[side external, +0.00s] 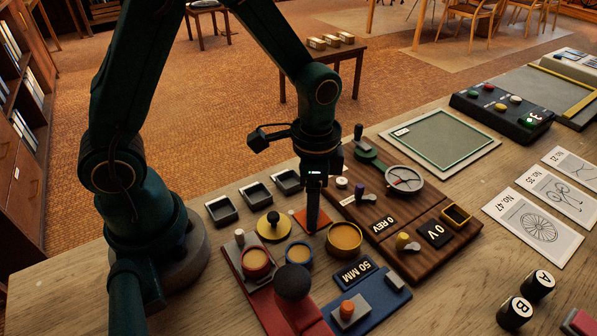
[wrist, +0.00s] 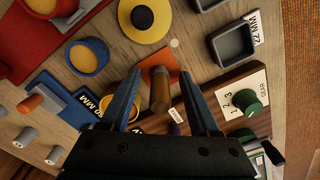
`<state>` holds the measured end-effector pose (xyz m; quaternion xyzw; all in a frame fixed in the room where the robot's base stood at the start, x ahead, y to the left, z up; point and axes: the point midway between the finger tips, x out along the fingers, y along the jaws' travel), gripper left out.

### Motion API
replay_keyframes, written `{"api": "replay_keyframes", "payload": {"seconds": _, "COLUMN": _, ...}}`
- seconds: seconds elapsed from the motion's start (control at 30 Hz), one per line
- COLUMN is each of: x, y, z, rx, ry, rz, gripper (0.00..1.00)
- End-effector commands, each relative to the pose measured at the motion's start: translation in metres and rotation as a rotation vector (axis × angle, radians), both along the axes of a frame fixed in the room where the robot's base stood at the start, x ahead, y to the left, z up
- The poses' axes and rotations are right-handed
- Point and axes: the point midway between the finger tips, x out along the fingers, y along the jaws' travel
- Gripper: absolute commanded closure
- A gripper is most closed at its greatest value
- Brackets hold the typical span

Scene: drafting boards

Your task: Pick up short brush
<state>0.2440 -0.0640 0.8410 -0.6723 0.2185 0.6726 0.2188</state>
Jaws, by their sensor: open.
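A short brown cylinder (wrist: 160,92) shows between my fingers in the wrist view, over an orange square pad (wrist: 175,60). It looks like the short brush, but I cannot make out bristles. My gripper (wrist: 160,76) is open, with one blue finger on each side of the cylinder and a gap on both sides. In the side external view my gripper (side external: 313,222) points down just over the orange pad (side external: 299,220). The fingers hide the cylinder there.
A yellow disc with a black knob (side external: 273,226), a yellow-filled cup (side external: 344,239) and a blue-rimmed cup (side external: 299,253) stand close by. Dark trays (side external: 221,210) lie behind at the left. A wooden panel with a dial (side external: 404,180) is at the right.

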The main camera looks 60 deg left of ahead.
Motion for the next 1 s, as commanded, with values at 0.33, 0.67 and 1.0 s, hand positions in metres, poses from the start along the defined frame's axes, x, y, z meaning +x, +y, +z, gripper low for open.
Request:
{"api": "replay_keyframes", "payload": {"seconds": 0.33, "x": 0.000, "y": 0.000, "z": 0.000, "rx": 0.000, "ry": 0.000, "rz": 0.000, "gripper": 1.00}}
{"api": "replay_keyframes", "payload": {"seconds": 0.67, "x": 0.000, "y": 0.000, "z": 0.002, "rx": 0.000, "ry": -0.002, "rz": 0.000, "gripper": 1.00}}
{"api": "replay_keyframes", "payload": {"seconds": 1.0, "x": 0.002, "y": 0.000, "z": 0.037, "rx": -0.001, "ry": -0.008, "rz": 0.000, "gripper": 1.00}}
